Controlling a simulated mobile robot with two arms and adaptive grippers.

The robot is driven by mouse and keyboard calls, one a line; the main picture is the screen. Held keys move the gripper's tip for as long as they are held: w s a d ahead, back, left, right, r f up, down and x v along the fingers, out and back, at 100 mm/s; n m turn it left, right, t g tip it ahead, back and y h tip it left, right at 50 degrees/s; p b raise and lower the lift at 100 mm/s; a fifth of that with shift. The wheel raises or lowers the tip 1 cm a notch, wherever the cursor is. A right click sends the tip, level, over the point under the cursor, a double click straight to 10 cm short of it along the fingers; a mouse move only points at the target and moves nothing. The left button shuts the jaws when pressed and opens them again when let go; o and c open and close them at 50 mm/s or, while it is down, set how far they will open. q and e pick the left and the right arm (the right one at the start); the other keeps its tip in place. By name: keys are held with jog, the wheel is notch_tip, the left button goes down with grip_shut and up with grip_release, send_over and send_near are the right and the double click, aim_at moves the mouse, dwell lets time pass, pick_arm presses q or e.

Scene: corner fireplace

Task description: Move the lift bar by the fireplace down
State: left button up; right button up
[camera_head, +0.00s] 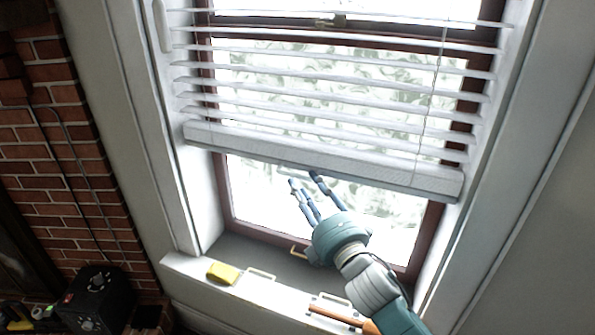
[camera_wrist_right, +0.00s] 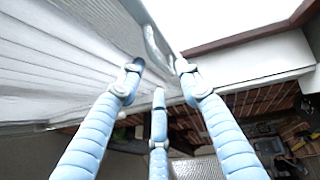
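The lift bar (camera_head: 380,174) is the thick white bottom rail of a window blind (camera_head: 330,90), hanging partway down the window and slightly tilted in the head view. My right gripper (camera_head: 304,180) is just below the bar's middle, with blue fingers spread and pointing up at it. In the right wrist view, a curved grey handle (camera_wrist_right: 154,46) on the bar's underside lies just beyond the open fingertips (camera_wrist_right: 157,76). The fingers appear empty; whether one touches the handle I cannot tell. My left gripper is not in view.
A window sill (camera_head: 262,290) below holds a yellow object (camera_head: 223,273) and an orange-brown handled item (camera_head: 335,315). A brick fireplace wall (camera_head: 60,150) and a dark box (camera_head: 95,300) stand at left. The window's lower part is open space beneath the bar.

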aim_at(298, 177)
jog(key=p+x, duration=0.1)
jog(key=x, duration=0.4)
jog(key=shift+w, duration=0.1)
jog(key=shift+f, duration=0.1)
grip_shut()
